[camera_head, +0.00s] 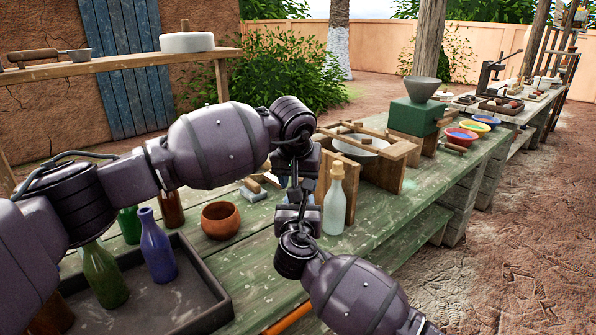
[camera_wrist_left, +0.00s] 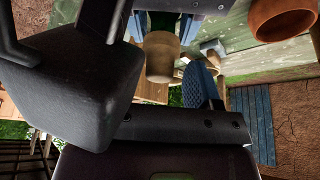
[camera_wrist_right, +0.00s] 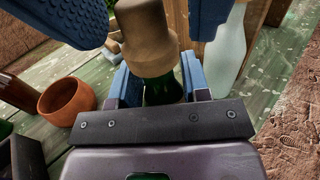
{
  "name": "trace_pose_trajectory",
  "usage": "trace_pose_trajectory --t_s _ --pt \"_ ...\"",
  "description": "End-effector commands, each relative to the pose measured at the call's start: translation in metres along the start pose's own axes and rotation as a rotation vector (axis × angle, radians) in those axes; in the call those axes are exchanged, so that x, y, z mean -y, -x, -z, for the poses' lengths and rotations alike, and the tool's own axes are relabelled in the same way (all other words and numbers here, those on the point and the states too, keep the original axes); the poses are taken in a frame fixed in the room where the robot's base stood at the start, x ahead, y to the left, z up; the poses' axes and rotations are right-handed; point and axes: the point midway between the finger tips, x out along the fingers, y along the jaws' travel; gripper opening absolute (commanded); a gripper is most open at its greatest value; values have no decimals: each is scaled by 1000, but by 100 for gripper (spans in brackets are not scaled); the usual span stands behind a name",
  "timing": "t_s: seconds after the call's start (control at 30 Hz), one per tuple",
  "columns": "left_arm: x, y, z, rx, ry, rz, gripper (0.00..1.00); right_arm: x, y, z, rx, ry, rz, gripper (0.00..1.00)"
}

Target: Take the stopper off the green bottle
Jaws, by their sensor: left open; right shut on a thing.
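My right gripper (camera_wrist_right: 160,88) is shut on the green bottle (camera_wrist_right: 165,92), whose dark green neck shows between its blue fingers in the right wrist view. The brown cork stopper (camera_wrist_right: 148,38) sits in the bottle's mouth; it also shows in the left wrist view (camera_wrist_left: 160,55). My left gripper (camera_head: 297,165) is open, its fingers apart on either side of the stopper. Whether a finger touches the stopper I cannot tell. In the head view the two grippers meet over the bench and largely hide the held bottle.
A clear corked bottle (camera_head: 333,210) stands close to the right of the grippers. A wooden frame with a basin (camera_head: 362,145) is behind it. An orange-brown bowl (camera_head: 220,220) is to the left. A dark tray (camera_head: 205,312) with green and blue bottles lies at front left.

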Motion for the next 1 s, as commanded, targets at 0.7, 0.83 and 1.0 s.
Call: trace_pose_trajectory --t_s 0.7,0.83,1.0 --pt "0 -4 -1 3 1 -1 6 0 1 8 -11 2 1 0" --pt "0 -3 0 2 1 -1 6 0 1 8 -12 2 1 0" --pt "0 -3 0 2 1 -1 6 0 1 8 -12 2 1 0"
